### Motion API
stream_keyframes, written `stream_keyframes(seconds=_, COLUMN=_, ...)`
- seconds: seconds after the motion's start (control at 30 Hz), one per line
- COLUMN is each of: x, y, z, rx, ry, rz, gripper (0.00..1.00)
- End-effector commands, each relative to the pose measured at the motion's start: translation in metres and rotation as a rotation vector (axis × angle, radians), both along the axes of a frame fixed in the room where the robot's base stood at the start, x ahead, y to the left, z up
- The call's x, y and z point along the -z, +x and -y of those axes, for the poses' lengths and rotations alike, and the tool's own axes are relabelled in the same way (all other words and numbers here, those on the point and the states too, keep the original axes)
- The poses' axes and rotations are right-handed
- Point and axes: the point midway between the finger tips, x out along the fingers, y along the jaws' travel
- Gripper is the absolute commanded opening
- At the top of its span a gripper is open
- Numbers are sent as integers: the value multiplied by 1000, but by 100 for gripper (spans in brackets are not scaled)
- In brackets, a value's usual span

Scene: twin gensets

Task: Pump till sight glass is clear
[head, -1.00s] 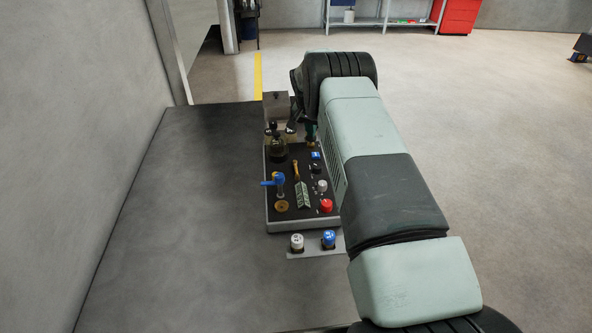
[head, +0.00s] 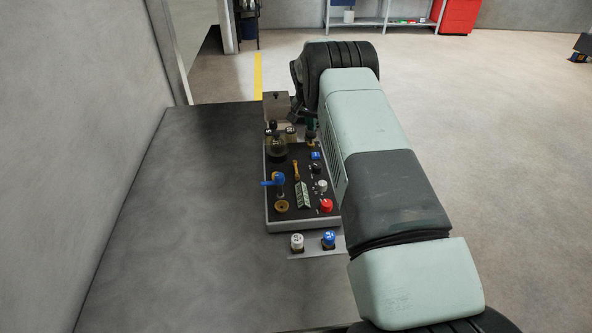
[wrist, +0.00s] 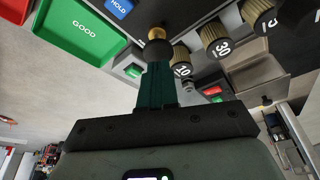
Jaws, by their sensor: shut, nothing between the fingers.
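My gripper (wrist: 157,88) shows in the wrist view with its teal fingers shut and empty. Their tips are at a round brass-coloured knob (wrist: 157,47); I cannot tell whether they touch it. In the head view my gripper (head: 310,124) is mostly hidden by my arm, over the far right of the black panel (head: 284,172). A dark rounded glass-like piece (head: 278,147) at the panel's far left may be the sight glass; its contents are too small to read. The panel also bears a blue handle (head: 278,180) and a brass lever (head: 295,170).
Knurled numbered knobs, one marked 10 (wrist: 180,62) and one marked 30 (wrist: 217,42), stand close to my fingers. A red button (head: 326,205) and white and blue caps (head: 297,241) are at the near side. The dark bench top (head: 180,220) is clear at left.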

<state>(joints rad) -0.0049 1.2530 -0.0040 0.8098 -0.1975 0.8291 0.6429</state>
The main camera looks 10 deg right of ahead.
Motion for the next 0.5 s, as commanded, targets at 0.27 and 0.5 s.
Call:
stream_keyframes(seconds=0.27, x=0, y=0, z=0, rx=0, ry=0, rz=1, gripper=0)
stream_keyframes(seconds=0.5, x=5, y=0, z=0, rx=0, ry=0, rz=1, gripper=0)
